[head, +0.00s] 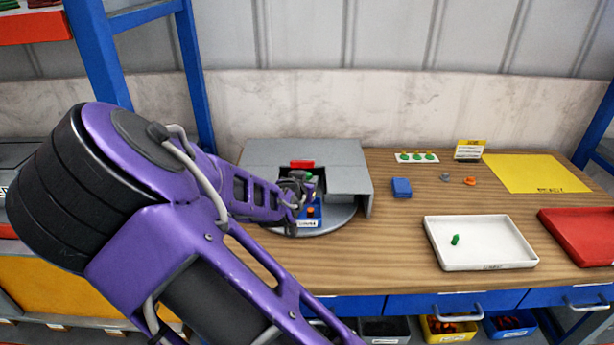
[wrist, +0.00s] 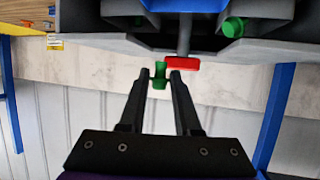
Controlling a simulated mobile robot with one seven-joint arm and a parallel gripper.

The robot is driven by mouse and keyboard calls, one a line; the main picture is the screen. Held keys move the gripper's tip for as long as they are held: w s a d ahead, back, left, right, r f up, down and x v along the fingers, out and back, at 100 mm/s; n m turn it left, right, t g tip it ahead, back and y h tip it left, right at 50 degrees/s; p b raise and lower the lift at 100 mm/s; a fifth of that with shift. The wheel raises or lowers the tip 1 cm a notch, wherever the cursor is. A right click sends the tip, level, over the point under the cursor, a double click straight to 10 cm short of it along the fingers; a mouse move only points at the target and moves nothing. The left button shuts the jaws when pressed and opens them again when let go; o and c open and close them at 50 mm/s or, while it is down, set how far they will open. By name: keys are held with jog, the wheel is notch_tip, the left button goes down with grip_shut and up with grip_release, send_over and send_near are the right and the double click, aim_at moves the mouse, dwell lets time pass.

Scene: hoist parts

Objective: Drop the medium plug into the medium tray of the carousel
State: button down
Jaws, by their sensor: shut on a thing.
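My gripper (head: 306,187) is shut on a green plug (wrist: 159,76), held between the fingertips in the wrist view. In the head view it is at the opening of the grey carousel housing (head: 345,160), above the carousel's round base (head: 335,222). A blue tray (head: 314,221) with a white label and an orange piece in it faces front, just below my gripper. In the wrist view, carousel compartments are at the top edge, one with a green piece (wrist: 232,27). A red tab (wrist: 183,63) is close beside the right finger. The label's wording is unreadable, and plug size cannot be told.
A white tray (head: 480,261) on the table holds another green plug (head: 455,240). A blue block (head: 401,188), a white strip with green pieces (head: 416,157), small grey and orange parts, a yellow mat (head: 535,172) and a red tray (head: 580,240) are on the right.

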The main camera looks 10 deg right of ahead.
jog(key=c, duration=0.5)
grip_release()
jog(key=v, duration=1.7)
jog(key=shift+s+a, duration=0.15)
